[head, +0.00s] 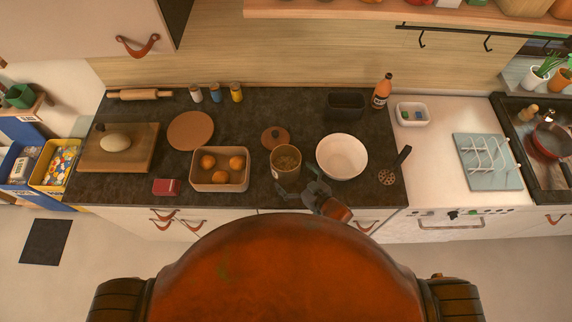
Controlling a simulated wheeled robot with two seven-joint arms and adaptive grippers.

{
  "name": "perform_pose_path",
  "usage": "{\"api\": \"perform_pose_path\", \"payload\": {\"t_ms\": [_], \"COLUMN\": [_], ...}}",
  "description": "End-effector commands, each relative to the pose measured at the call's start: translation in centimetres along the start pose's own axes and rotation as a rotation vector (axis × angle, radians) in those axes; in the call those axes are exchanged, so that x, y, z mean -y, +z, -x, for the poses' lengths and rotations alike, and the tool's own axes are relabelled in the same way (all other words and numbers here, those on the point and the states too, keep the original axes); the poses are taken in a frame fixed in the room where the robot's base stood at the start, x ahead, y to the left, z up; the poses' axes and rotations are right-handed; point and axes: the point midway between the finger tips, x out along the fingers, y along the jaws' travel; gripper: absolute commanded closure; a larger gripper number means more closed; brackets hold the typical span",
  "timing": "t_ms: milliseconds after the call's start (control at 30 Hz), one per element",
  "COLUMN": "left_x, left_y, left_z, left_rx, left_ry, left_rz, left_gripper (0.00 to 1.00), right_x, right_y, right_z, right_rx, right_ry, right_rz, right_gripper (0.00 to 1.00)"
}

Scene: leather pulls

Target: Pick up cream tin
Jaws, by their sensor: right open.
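A tan, round, open tin (285,177) with brown contents stands upright near the counter's front edge; it best fits the cream tin. A small cream-white jar (196,95) with a brown top stands at the back, so the name could also fit that. My right gripper (290,192) is open and empty at the counter's front edge. It is just in front and to the right of the tan tin; whether it touches the tin cannot be told. My left gripper is not in view.
A white bowl (342,157) stands right of the tin, and a wooden box (220,184) of oranges stands left. A round brown lid (275,138) lies behind it. A blue jar (215,93) and yellow jar (236,93) stand at the back. A slotted utensil (388,177) lies right.

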Motion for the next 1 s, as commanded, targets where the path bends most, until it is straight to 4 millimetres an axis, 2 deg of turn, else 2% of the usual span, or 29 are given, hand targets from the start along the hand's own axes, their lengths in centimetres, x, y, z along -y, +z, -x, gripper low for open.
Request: {"api": "perform_pose_path", "payload": {"t_ms": [100, 233, 567, 1000], "left_x": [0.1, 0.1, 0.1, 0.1], "left_y": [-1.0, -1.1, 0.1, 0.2], "left_z": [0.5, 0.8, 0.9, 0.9], "left_rx": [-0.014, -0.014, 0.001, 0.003], "left_ry": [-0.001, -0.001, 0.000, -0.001], "left_rz": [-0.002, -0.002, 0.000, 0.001], "left_gripper": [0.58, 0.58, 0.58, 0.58], "right_x": [0.1, 0.1, 0.0, 0.0], "right_y": [-1.1, -1.4, -1.2, -1.3], "right_z": [-2.0, -3.5, -4.1, -4.1], "right_rx": [-0.003, 0.000, 0.000, 0.000], "right_ry": [-0.001, -0.001, 0.000, 0.000], "right_rz": [0.000, -0.001, -0.001, 0.000], "right_gripper": [0.00, 0.00, 0.00, 0.30]}}
